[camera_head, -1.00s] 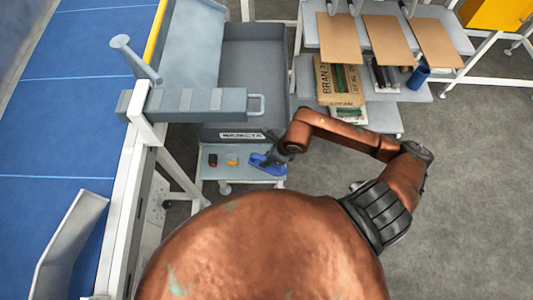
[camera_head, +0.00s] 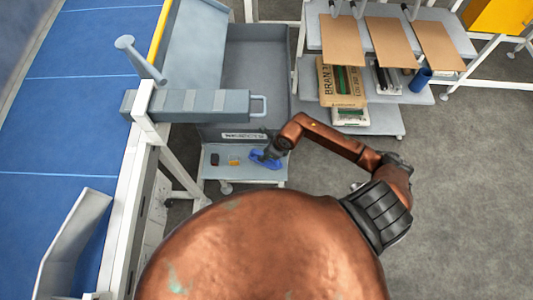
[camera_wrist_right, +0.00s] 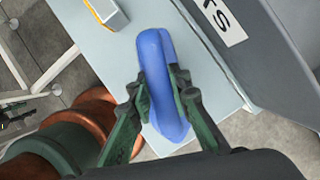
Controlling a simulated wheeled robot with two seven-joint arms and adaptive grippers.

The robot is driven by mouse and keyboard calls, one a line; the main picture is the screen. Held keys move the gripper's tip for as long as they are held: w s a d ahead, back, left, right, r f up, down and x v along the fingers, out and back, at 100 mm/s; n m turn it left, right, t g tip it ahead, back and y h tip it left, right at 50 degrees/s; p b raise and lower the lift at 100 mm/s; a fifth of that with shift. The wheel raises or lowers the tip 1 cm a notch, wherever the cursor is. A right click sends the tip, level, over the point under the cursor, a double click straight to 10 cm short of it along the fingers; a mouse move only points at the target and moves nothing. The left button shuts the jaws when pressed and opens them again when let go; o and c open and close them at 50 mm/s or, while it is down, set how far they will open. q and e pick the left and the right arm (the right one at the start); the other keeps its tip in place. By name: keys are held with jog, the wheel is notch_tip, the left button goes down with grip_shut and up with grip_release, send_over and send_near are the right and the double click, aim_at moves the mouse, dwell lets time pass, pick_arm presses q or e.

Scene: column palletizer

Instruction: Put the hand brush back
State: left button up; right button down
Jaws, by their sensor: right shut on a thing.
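The blue hand brush (camera_wrist_right: 158,75) is between the two fingers of my right gripper (camera_wrist_right: 163,88), which is shut on it, in the right wrist view. In the head view the brush (camera_head: 264,160) shows at the right part of a light grey shelf (camera_head: 236,176) in front of the grey reject bin. My right gripper (camera_head: 272,150) is over it, coming from the right. The brush is over the shelf surface; I cannot tell whether it touches it. My left gripper is not in view.
A dark small object (camera_head: 215,159) and a yellow-orange item (camera_head: 234,162) lie on the shelf left of the brush. The grey bin (camera_head: 255,75) stands behind. A blue conveyor (camera_head: 60,120) runs at the left. A rack (camera_head: 385,118) with cardboard and sacks stands at the right.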

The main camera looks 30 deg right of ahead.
jog(key=shift+f, duration=0.1)
jog(key=c, duration=1.8)
grip_release()
jog(key=v, duration=1.2)
jog(key=shift+b, duration=0.35)
jog(key=shift+w, duration=0.1)
